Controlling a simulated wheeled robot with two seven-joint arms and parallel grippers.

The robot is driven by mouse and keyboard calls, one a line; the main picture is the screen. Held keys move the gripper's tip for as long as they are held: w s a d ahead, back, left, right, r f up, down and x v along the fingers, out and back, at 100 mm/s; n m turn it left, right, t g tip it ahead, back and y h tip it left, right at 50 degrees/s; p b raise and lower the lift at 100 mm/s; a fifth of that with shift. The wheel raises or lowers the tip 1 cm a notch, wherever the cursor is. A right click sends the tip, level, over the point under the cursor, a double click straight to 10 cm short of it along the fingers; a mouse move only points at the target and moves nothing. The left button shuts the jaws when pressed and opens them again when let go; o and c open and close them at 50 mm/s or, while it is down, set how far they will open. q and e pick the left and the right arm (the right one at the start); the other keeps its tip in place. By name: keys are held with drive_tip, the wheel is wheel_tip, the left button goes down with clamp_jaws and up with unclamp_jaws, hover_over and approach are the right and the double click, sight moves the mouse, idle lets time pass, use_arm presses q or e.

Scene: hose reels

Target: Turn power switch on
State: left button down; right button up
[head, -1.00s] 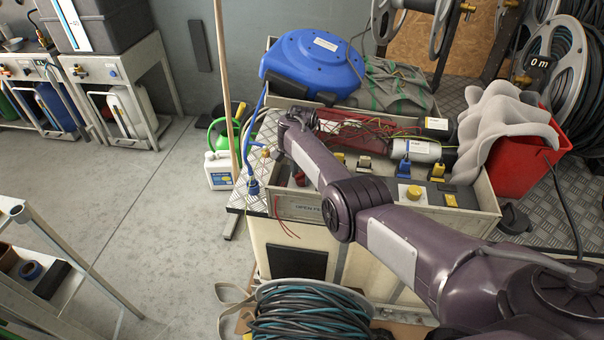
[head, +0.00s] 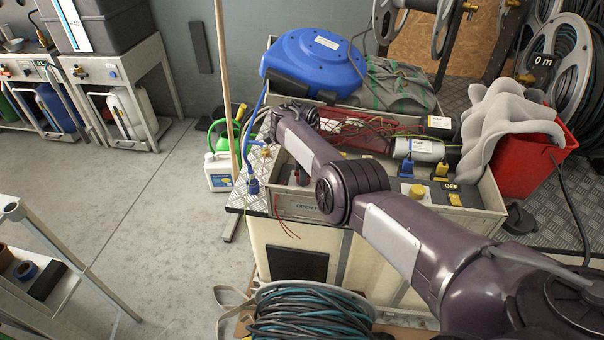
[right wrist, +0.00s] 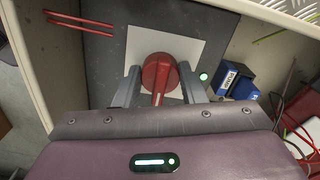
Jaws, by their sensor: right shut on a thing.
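In the right wrist view a red rotary knob (right wrist: 158,74) stands on a white plate (right wrist: 190,48) on a dark panel. A small round green light (right wrist: 203,77) glows just right of it. My right gripper (right wrist: 160,84) has its grey fingers on both sides of the knob and is shut on it. The knob's handle points toward the bottom of that view. In the head view my right arm reaches over the open crate (head: 478,224), and its gripper's fingers are hidden by the arm. My left gripper is not in view.
A blue box (right wrist: 236,80) and loose wires lie right of the knob. The crate holds cables and a cylinder (head: 420,149); an "OFF" label (head: 452,187) shows at its right. A blue hose reel (head: 312,62) stands behind, and a wooden pole (head: 228,90) at the left.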

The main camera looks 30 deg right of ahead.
idle(0.4)
drive_tip(key=o, duration=1)
drive_tip(key=shift+r, duration=0.1)
wheel_tip(320, 180, up, 8)
drive_tip(key=shift+f+p, duration=0.2)
drive_tip(key=shift+p, duration=0.7)
